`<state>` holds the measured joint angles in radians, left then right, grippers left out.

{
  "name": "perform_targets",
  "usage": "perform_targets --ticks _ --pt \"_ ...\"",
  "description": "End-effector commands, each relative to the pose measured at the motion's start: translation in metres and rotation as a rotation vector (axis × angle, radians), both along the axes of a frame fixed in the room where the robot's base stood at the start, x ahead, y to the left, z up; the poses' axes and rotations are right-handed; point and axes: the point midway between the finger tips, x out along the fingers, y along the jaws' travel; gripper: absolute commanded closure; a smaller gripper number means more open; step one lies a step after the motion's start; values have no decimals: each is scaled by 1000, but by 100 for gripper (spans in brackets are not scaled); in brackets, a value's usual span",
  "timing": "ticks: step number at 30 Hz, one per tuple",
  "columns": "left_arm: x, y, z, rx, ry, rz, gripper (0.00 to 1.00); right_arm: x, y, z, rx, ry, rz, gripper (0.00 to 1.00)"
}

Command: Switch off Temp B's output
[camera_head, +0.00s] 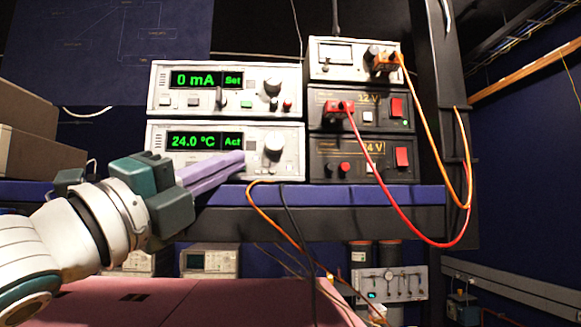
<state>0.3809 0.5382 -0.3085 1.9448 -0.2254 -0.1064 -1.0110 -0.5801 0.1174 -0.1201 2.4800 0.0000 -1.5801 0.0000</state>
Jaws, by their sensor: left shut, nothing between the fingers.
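A white bench unit (215,151) reads "24.0 °C Act" in green; no legible label tells me whether it is Temp B. It has a large knob (274,143) at right. My left gripper (241,163) has its purple fingers shut, with nothing between them. The fingertips lie in front of the unit's lower front, below and right of the display, hiding the controls there. I cannot tell whether they touch the panel. My right gripper is not in view.
A similar unit (160,92) reading "0 mA Set" is stacked on top. Black supplies marked 12 V (322,119) and 24 V (325,146) stand at right, with red and orange cables (410,226) hanging in front. The blue shelf edge (390,196) runs below.

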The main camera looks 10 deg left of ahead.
Motion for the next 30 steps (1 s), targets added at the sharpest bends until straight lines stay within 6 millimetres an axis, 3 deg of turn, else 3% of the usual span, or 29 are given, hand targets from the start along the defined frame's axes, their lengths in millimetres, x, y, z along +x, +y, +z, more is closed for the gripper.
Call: perform_targets --ticks 1,11,24,30 --pt "2 0 -13 1 30 5 100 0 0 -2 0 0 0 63" --pt "-1 -1 -13 0 32 2 100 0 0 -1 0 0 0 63" --pt "-41 -13 -8 -1 21 0 100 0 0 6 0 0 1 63" --pt "-48 -14 -6 -1 16 2 100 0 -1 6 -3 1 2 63"
